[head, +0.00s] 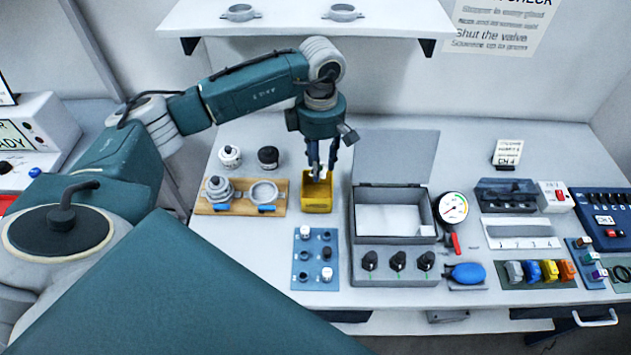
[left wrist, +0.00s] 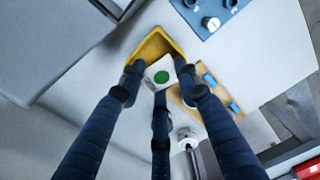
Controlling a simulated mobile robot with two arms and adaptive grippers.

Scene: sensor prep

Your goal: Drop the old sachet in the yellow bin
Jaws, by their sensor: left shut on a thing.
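The yellow bin (head: 317,200) stands on the bench, between the wooden board and the open grey box. My left gripper (head: 317,172) is right above the bin, pointing down. In the left wrist view its dark fingers (left wrist: 163,88) are closed around a small white sachet (left wrist: 152,69) with a green dot (left wrist: 162,77). The bin (left wrist: 150,50) shows just beyond the sachet there. I cannot tell whether the sachet is above the rim or partly inside the bin. My right gripper is not in view.
The wooden board (head: 280,209) with metal rings is left of the bin. The grey box (head: 392,240) with its lid up is close on the right. A blue panel (head: 303,273) with knobs lies in front. A shelf (head: 290,22) hangs above.

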